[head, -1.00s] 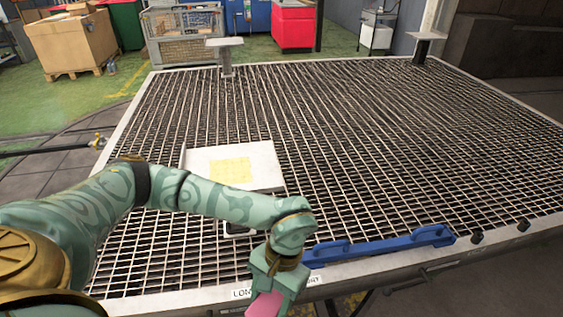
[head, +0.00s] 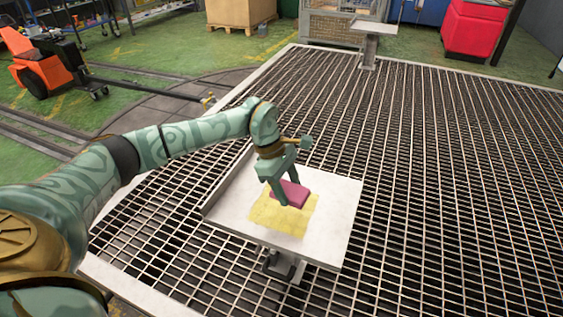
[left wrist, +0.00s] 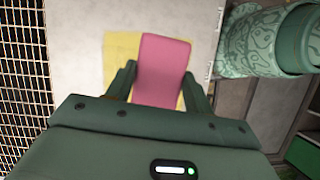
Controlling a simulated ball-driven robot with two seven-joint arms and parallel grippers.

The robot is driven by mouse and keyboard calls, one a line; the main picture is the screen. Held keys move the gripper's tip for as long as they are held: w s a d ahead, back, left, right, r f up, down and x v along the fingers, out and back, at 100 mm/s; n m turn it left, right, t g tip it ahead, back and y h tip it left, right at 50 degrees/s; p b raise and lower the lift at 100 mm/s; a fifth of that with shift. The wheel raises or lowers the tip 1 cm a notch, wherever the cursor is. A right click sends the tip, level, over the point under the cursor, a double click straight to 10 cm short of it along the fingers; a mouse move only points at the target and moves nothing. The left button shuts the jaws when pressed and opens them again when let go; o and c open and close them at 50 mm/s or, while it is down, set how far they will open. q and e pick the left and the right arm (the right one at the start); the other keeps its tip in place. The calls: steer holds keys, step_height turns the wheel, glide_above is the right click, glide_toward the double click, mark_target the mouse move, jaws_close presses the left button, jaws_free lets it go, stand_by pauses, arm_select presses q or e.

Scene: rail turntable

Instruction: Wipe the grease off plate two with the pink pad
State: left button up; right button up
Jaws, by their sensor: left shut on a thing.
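The pink pad (head: 290,193) is held between the fingers of my left gripper (head: 283,196), which is shut on it. It also shows in the left wrist view (left wrist: 162,70), between both fingers. The pad is over the upper part of a yellow grease patch (head: 282,218) on a pale square plate (head: 335,228); I cannot tell whether it touches the surface. The grease shows beside the pad in the left wrist view (left wrist: 120,50). No number is readable on the plate. My right gripper is not in view.
The plate stands on a post above a large metal grating (head: 430,190). Another pale plate (head: 374,28) on a post stands at the far edge. A raised lip (head: 228,184) runs along the plate's left side. The grating to the right is clear.

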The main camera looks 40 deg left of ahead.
arm_select(q)
steer(key=w+a+n+t+y+b, duration=0.2)
steer(key=w+a+n+t+b, duration=0.1)
steer(key=w+a+n, duration=0.6)
steer(key=f+b, duration=0.1)
steer(key=f, duration=0.1)
steer(key=s+f+n+b, duration=0.1)
steer(key=b, duration=0.1)
steer(key=shift+s+f, duration=0.1)
steer(key=shift+f, duration=0.3)
steer(key=shift+d+f+b, duration=0.1)
steer(key=shift+f+b, duration=0.45)
steer(key=shift+f, duration=0.1)
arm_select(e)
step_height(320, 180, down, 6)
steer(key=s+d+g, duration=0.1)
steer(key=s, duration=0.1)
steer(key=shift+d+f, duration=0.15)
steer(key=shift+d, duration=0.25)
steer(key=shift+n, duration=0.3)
arm_select(q)
steer(key=shift+f, duration=0.9)
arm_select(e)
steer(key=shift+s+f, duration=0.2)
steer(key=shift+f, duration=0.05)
